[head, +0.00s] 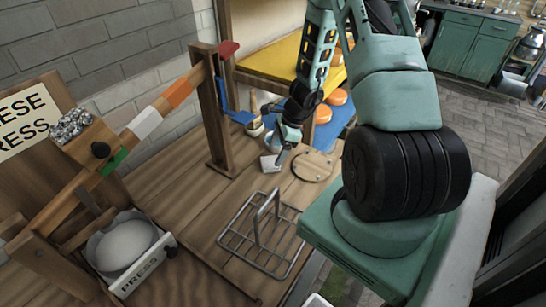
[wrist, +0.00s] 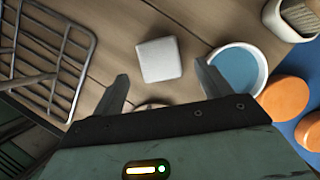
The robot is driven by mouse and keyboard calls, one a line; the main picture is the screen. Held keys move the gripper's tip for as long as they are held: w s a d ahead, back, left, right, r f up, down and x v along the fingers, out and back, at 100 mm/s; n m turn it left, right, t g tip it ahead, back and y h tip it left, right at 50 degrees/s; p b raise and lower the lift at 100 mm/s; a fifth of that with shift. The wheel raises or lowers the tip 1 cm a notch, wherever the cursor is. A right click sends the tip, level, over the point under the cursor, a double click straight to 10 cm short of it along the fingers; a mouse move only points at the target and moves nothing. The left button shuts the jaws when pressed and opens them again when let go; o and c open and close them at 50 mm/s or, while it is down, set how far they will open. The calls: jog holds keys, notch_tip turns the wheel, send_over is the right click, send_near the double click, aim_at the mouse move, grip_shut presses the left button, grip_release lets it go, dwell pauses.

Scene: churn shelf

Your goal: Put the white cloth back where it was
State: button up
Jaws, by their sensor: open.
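A small white squarish block (wrist: 159,60), which looks like the folded white cloth, lies on the wooden table. In the head view the white piece (head: 270,164) shows just left of my gripper (head: 283,153). In the wrist view my gripper (wrist: 162,84) is open and empty. Its two fingers are spread to either side below the white piece, which lies beyond the fingertips and apart from them. A white bowl with blue inside (wrist: 238,68) is close to the right finger. I cannot tell the height of the fingers above the table.
A wire rack (head: 262,240) stands at the table's front. A round board (head: 312,167) lies right of my gripper. Orange cheeses (wrist: 286,98) sit on a blue surface. A brush pot (wrist: 290,20) is nearby. A cheese press (head: 150,118) with a white tray (head: 150,262) fills the left.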

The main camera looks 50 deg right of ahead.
jog(key=v, duration=0.8)
dwell(0.4)
